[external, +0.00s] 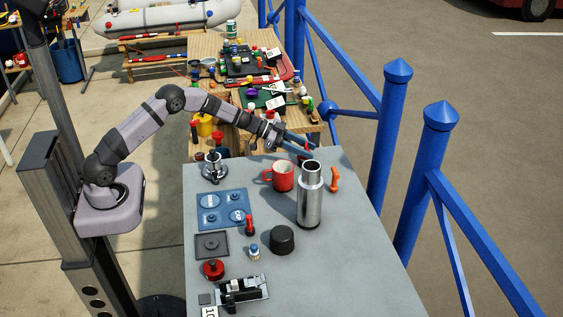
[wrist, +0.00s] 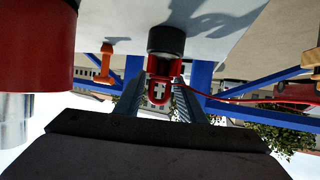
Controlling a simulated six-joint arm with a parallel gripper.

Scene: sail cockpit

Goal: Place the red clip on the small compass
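My gripper (external: 308,150) reaches over the far edge of the grey table, beside the red mug. In the wrist view, turned upside down, its two grey fingers (wrist: 158,90) stand apart. A red loop-shaped piece (wrist: 165,70), which looks like the red clip, shows between or just beyond the fingertips. It lines up with a short black cylinder at the tabletop. I cannot tell whether the fingers touch the red piece. I cannot single out the small compass with certainty; a red round item with a dark top (external: 213,269) sits at the near left.
A steel flask (external: 311,195), red mug (external: 281,177) and orange handle-like item (external: 334,180) stand close to my gripper. A dark cylinder (external: 282,240), blue panel (external: 222,209) and black fixture (external: 241,291) lie nearer. Blue railings (external: 388,130) run along the right. The table's right front is clear.

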